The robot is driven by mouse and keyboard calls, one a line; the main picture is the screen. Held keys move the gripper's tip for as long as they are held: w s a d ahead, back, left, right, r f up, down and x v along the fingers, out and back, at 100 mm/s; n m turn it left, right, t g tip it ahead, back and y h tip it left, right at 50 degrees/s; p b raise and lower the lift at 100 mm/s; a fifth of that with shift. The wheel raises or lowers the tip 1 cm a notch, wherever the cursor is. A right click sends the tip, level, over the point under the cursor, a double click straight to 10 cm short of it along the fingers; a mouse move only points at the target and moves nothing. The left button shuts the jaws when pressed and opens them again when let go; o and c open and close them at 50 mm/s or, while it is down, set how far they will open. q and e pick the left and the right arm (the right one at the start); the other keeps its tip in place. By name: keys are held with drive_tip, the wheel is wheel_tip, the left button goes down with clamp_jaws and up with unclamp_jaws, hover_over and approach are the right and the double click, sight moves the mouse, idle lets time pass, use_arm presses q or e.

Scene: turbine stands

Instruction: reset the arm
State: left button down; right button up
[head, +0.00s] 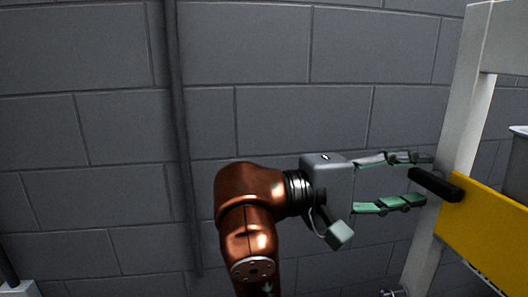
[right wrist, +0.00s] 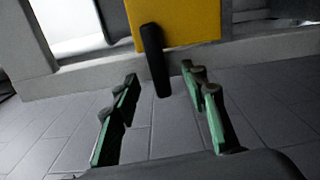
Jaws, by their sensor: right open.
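My right arm, copper-coloured, rises in the middle of the head view. Its right gripper (head: 415,180) points right, with its green-padded fingers spread apart. A black handle (head: 436,184) sticks out from a yellow panel (head: 486,232) just at the fingertips. In the right wrist view the open right gripper (right wrist: 160,85) shows with the black handle (right wrist: 155,60) beyond and between its fingertips. The fingers do not close on the handle, and I cannot tell whether they touch it. My left gripper is not in view.
A pale stand post (head: 466,90) rises at the right, close to the fingertips. A grey block wall (head: 100,130) with a vertical pipe (head: 180,130) fills the back. The space left of my right arm looks clear. A tiled floor (right wrist: 50,130) shows in the right wrist view.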

drive_tip(key=shift+d, duration=0.5)
drive_tip(key=shift+d+n, duration=0.15)
drive_tip(key=shift+n, duration=0.55)
drive_tip(key=shift+a+n, duration=0.3)
drive_tip(key=shift+n, duration=0.4)
drive_tip(key=shift+d+n, duration=0.15)
drive_tip(key=shift+n, duration=0.25)
